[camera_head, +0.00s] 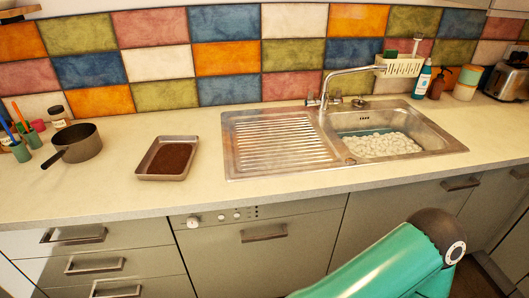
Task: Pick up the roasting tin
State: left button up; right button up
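The roasting tin (140,174) is a shallow metal rectangular tray with dark brown contents. It lies flat on the cream worktop, left of the sink's ribbed drainer and right of a dark saucepan. Nothing touches it. Part of my green arm shows at the lower right, in front of the cabinets. Neither of my grippers is in view.
The saucepan (78,145) has its handle pointing to the front left. Pots with brushes and small jars stand at the far left. The metal sink (440,149) holds a foamy basin and has a tap (325,88). The worktop (105,200) is clear before the tin.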

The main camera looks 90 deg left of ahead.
aim_at(170, 157)
jog(key=z, duration=0.6)
jog(key=i, duration=0.25)
jog(key=u, duration=3.5)
jog(key=i, duration=0.15)
jog(key=u, duration=1.6)
jog(key=i, duration=0.45)
jog(key=z, duration=0.2)
